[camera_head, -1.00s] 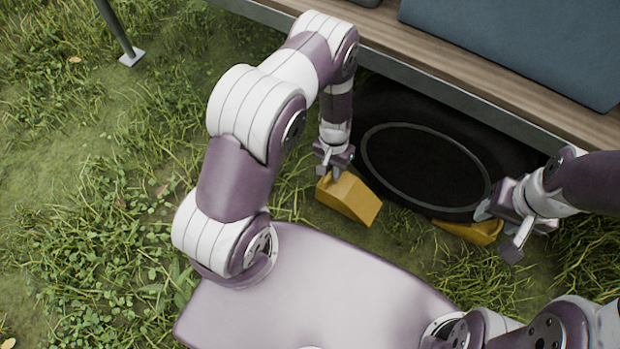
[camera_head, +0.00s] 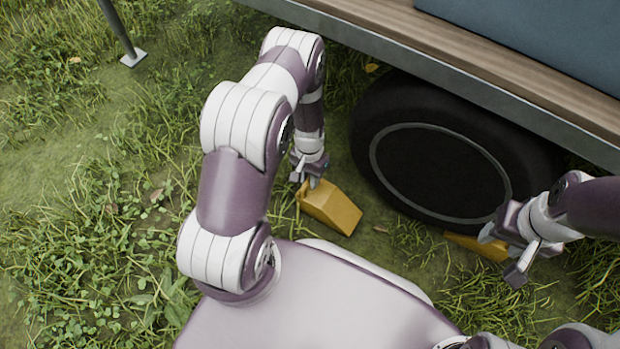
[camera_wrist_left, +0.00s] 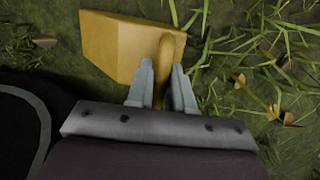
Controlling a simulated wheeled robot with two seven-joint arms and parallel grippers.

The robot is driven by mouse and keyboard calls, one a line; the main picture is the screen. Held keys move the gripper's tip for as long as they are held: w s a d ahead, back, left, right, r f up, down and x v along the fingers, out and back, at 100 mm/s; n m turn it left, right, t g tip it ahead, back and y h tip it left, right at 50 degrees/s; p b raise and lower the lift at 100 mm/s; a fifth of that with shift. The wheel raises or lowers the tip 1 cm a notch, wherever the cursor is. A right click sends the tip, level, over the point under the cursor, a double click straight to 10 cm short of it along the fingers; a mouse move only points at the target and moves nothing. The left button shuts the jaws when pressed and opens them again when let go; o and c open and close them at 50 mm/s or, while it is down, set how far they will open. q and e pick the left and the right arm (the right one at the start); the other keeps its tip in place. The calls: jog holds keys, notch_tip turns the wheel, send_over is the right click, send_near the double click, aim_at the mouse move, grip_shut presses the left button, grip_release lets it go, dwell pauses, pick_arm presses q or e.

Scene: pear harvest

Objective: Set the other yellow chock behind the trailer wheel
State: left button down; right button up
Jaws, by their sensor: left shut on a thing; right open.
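One yellow chock (camera_head: 332,207) is held by my left gripper (camera_head: 310,180), to the left of the black trailer wheel (camera_head: 437,165) with a gap between them. In the left wrist view the gripper (camera_wrist_left: 160,85) is shut on the chock's handle (camera_wrist_left: 165,52), and the chock's body (camera_wrist_left: 118,42) reaches out beyond the fingers. I cannot tell whether its base touches the ground. The second yellow chock (camera_head: 478,246) lies against the lower right of the wheel. My right gripper (camera_head: 502,250) is open beside it, partly covering it.
The trailer's wooden deck and metal edge (camera_head: 480,80) overhang the wheel. A blue-grey box (camera_head: 540,35) stands on the deck. A metal post with a foot plate (camera_head: 132,57) stands at the upper left. Grass covers the ground, with free room left of my left arm.

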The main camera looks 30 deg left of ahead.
pick_arm(q)
jog(key=c, duration=1)
grip_release()
notch_tip(320, 180, up, 21)
jog(key=w+t+p, duration=0.1)
jog(key=w+p, duration=0.1)
jog(key=p, duration=0.6)
jog(key=s+d+r+t, duration=0.1)
jog(key=s+d+r, duration=0.1)
jog(key=s+r, duration=0.3)
jog(key=s+d+r+t+y, duration=0.1)
jog(key=s+d+r, duration=0.2)
jog(key=s+r, duration=0.3)
notch_tip(320, 180, up, 5)
jog(key=shift+d+r+n, duration=0.15)
jog(key=shift+n, duration=0.25)
